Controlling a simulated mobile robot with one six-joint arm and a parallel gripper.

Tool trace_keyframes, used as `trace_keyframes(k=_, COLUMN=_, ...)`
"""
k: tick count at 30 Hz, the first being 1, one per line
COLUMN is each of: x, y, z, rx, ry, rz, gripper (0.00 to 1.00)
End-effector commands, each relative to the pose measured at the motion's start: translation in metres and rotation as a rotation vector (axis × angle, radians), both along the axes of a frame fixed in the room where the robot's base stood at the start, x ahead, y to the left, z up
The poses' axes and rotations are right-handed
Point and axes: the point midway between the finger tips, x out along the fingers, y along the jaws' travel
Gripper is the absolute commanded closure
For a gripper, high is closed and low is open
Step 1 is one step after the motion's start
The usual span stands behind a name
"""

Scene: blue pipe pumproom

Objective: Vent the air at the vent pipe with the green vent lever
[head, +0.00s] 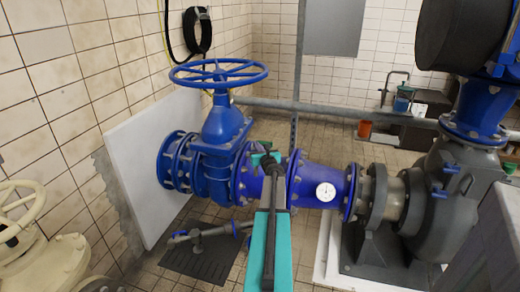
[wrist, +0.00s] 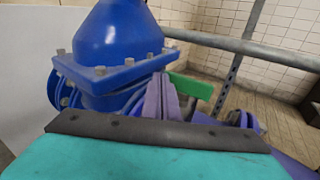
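The green vent lever (wrist: 192,86) shows in the wrist view just right of two purple-blue flange edges (wrist: 162,100), beside the blue valve. Its left end is hidden behind the flanges. In the wrist view a dark bar of my gripper (wrist: 160,131) crosses the lower picture, in front of the flanges. The vent pipe is not clearly visible.
A blue gate valve with a handwheel (head: 218,74) stands left of my gripper. A grey rail (head: 330,110) passes behind. A cream valve (head: 35,240) is at lower left.

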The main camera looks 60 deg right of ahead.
Motion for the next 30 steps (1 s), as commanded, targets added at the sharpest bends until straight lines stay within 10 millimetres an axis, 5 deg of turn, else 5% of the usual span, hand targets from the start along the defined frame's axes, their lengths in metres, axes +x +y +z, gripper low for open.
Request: trace_keyframes(k=30, x=0.0021, y=0.0034, z=0.0003, rx=0.000, ry=0.000, rz=-0.001, gripper=1.00)
